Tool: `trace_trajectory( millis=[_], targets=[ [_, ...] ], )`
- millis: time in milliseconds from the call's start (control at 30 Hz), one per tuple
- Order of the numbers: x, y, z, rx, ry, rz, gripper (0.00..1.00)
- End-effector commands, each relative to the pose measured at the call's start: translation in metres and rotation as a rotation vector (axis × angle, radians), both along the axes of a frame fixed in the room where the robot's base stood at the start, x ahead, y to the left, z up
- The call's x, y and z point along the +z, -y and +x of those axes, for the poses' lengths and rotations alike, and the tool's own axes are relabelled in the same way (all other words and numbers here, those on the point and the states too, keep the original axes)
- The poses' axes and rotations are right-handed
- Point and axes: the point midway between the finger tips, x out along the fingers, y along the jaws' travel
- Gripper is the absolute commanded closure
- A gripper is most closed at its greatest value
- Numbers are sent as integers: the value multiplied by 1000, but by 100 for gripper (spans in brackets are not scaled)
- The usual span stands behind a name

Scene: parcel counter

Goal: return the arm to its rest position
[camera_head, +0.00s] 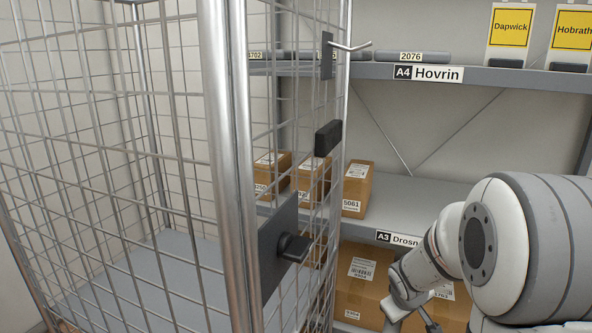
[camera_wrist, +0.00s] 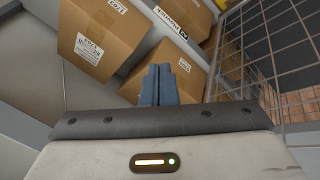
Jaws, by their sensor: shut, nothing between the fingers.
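My arm (camera_head: 500,245) is at the right of the head view, white with grey bands, in front of the shelf rack. Its lower end runs down to the bottom edge of the head view, where my gripper is mostly cut off. In the wrist view, my gripper (camera_wrist: 158,84) shows its two blue-grey fingers shut together with nothing between them. Cartons lie beyond the fingertips: a large one (camera_wrist: 112,30) at upper left and another (camera_wrist: 165,68) just behind the fingers. I cannot tell the exact gap between fingers and cartons.
A wire cage trolley (camera_head: 225,170) with a black latch (camera_head: 292,247) fills the left. Its mesh (camera_wrist: 275,50) is at the right of the wrist view. Cartons stand on shelf A3 (camera_head: 357,188) and below it (camera_head: 362,270). Shelf A4 (camera_head: 480,75) is above, with open space between.

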Motion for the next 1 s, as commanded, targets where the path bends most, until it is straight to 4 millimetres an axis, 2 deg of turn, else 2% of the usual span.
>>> trace_trajectory(
  millis=[33,100,300,500,600,733,867,1000],
  targets=[
    [30,-6,-11,-29,2,10,100],
    [54,-14,-28,-75,-4,30,100],
    [117,-39,-80,-191,-33,104,100],
    [169,-68,-137,-282,-75,202,100],
    [189,-82,-164,-316,-100,253,100],
    [205,-96,-190,-342,-127,305,100],
    [212,-104,-205,-356,-145,334,100],
    [212,-106,-209,-360,-151,343,100]
  ],
)
